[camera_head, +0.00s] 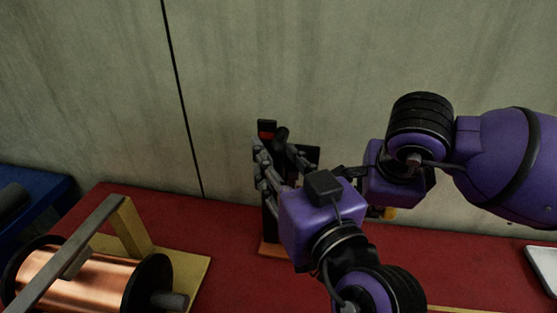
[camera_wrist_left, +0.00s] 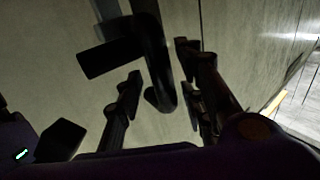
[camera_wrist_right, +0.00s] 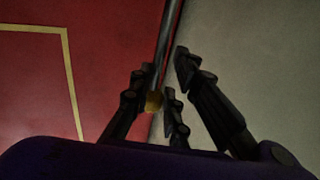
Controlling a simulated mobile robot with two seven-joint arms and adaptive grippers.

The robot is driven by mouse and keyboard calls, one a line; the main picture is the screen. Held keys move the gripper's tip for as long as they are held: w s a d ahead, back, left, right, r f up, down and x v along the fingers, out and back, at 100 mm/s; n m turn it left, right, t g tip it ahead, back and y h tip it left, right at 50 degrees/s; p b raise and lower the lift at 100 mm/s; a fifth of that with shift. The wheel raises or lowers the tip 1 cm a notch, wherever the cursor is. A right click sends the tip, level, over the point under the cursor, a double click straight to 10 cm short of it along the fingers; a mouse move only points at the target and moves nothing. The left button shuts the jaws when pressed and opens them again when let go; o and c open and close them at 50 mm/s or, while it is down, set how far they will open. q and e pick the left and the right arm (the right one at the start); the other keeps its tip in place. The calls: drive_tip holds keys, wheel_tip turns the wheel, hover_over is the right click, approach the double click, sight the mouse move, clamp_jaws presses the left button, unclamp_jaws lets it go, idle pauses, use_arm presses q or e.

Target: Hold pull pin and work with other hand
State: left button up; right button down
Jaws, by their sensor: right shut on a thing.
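In the left wrist view a bent black bar (camera_wrist_left: 154,62) lies between those fingers, with gaps visible on both sides. My right gripper (camera_wrist_right: 164,64) is shut on the pull pin, seen as a small brass-coloured piece (camera_wrist_right: 154,101) beside a grey rod (camera_wrist_right: 168,40). In the head view my left wrist and right arm hide the right fingers.
A copper spool (camera_head: 75,278) lies on a wooden stand (camera_head: 192,270) at the front left of the red bench (camera_head: 225,225). A blue surface (camera_head: 35,205) is at the far left. A pale tray (camera_head: 543,265) is at the right edge. The concrete wall (camera_head: 90,90) closes the back.

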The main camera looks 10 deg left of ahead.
use_arm(q)
drive_tip(key=shift+a, duration=0.1)
drive_tip(key=v, duration=1.1)
drive_tip(key=shift+s+d, duration=0.2)
drive_tip(key=shift+d, duration=0.1)
drive_tip(key=shift+f, duration=0.1)
drive_tip(key=s+a+f+m+t+h, duration=0.2)
drive_tip(key=a+f+m+t, duration=0.25)
drive_tip(key=a+f, duration=0.2)
drive_tip(key=w+r+h, duration=0.1)
drive_tip(key=w+r, duration=0.1)
drive_tip(key=w, duration=0.1)
drive_tip(key=w+r+t+h, duration=0.1)
drive_tip(key=w+r, duration=0.1)
drive_tip(key=w, duration=0.2)
drive_tip(key=w+r+t+h, duration=0.1)
drive_tip(key=w+r, duration=0.2)
drive_tip(key=w, duration=0.1)
drive_tip(key=shift+w+a+t+h, duration=0.1)
drive_tip(key=shift+w+t+h, duration=0.15)
drive_tip(key=shift+h, duration=0.15)
